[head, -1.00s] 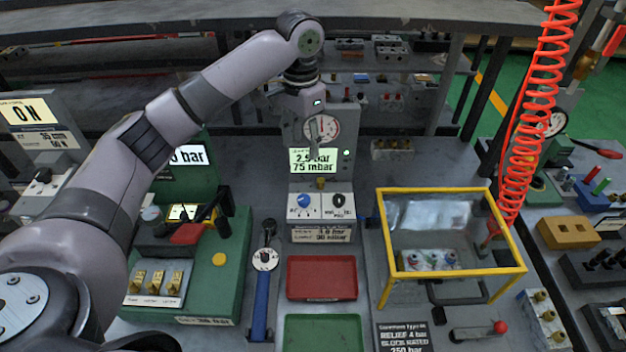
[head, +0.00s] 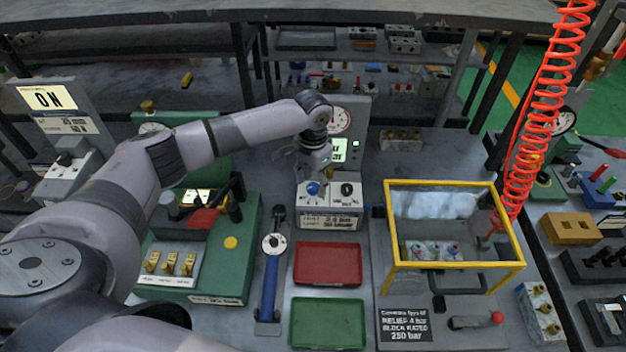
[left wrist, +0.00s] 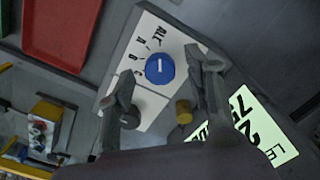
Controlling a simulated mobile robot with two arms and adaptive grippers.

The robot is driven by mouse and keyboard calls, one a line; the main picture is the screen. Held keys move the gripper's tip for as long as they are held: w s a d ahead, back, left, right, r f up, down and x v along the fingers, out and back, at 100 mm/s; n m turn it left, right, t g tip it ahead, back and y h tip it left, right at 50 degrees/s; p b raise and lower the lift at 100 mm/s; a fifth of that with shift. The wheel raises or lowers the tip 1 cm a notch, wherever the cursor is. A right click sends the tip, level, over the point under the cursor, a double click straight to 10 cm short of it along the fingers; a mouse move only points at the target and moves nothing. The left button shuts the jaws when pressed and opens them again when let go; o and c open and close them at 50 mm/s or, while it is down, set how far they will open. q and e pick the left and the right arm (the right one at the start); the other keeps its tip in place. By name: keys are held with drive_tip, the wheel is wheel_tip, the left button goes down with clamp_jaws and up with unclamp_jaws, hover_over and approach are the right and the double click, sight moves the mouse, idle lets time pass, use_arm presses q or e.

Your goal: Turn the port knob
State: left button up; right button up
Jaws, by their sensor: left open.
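A blue round knob (head: 313,188) with a white pointer line sits on the white front panel (head: 328,203) of the grey test unit. In the left wrist view the blue knob (left wrist: 160,68) has letter marks around it, one reading "ALL". A black knob (head: 347,189) is to its right in the head view. My left gripper (head: 314,178) is just above the panel, close to the blue knob. In the left wrist view its two fingers (left wrist: 165,76) are spread, with the blue knob showing between the tips. I cannot tell whether they touch it. My right gripper is not in view.
A lit display (head: 340,150) and a gauge stand behind the knobs, partly hidden by my arm. A red tray (head: 328,264) and a green tray (head: 328,322) lie in front. A yellow-framed box (head: 455,264) stands to the right, a green unit (head: 250,240) to the left.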

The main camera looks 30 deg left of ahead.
use_arm(q)
drive_tip(key=shift+f, duration=0.4)
drive_tip(key=shift+c, duration=0.3)
clamp_jaws()
